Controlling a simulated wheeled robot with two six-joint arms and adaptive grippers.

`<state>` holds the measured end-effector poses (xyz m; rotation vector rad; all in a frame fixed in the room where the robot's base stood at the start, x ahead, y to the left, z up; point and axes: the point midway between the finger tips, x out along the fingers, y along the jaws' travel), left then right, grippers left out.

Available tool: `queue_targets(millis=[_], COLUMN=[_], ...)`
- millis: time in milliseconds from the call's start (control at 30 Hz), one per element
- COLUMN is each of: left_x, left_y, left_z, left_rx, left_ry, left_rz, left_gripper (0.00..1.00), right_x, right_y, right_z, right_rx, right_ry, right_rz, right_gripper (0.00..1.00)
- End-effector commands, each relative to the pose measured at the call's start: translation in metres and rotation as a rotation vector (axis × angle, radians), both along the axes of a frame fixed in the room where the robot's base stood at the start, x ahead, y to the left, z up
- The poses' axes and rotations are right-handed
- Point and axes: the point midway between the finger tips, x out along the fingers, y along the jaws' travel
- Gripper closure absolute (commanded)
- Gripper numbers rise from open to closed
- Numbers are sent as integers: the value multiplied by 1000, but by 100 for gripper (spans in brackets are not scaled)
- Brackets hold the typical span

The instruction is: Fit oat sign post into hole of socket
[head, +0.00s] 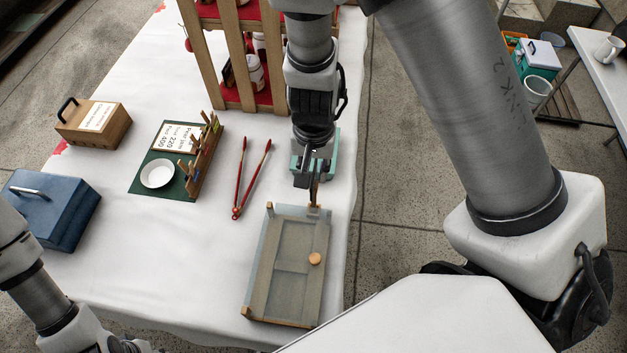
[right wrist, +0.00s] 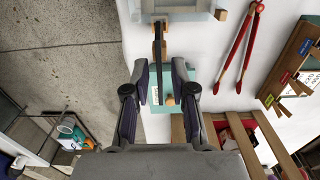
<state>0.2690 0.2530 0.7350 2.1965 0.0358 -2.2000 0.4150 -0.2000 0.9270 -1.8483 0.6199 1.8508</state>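My right gripper (head: 308,178) points down over the table beside a teal block (head: 333,150). In the right wrist view its fingers (right wrist: 161,72) stand apart, on either side of a thin dark upright piece (right wrist: 158,45), with narrow gaps showing. A small wooden piece (right wrist: 165,24) is at its far end. I take this dark piece for the oat sign, seen edge-on; no lettering shows. The teal block also lies below the fingers (right wrist: 152,104). I cannot make out the socket's hole. My left arm enters at lower left; its fingers are not clear.
A grey-lidded case (head: 288,290) with a round wooden knob lies just in front of the right gripper. Red tongs (head: 250,180), a wooden peg rack (head: 205,150) and a white plate (head: 157,174) are left of it. A tall wooden shelf (head: 237,95) stands behind.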

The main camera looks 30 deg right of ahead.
Motion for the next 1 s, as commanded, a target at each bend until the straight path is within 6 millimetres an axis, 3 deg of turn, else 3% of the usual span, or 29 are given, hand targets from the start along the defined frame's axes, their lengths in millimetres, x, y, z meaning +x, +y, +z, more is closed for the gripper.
queue_targets(millis=[133, 167, 200, 233, 533, 1000], left_x=[0, 0, 0, 0, 0, 0], left_y=[0, 0, 0, 0, 0, 0], left_z=[1, 1, 1, 1, 4, 31], left_rx=[0, 0, 0, 0, 0, 0], left_ry=[-1, -1, -1, -1, 0, 0], left_rz=[0, 0, 0, 0, 0, 0], left_gripper=[65, 65, 65, 65, 65, 65], right_x=[0, 0, 0, 0, 0, 0], right_y=[0, 0, 0, 0, 0, 0], right_z=[1, 1, 1, 1, 4, 33], right_rx=[0, 0, 0, 0, 0, -1], right_ry=[0, 0, 0, 0, 0, -1], right_rz=[0, 0, 0, 0, 0, 1], right_gripper=[75, 82, 96, 100, 100, 100])
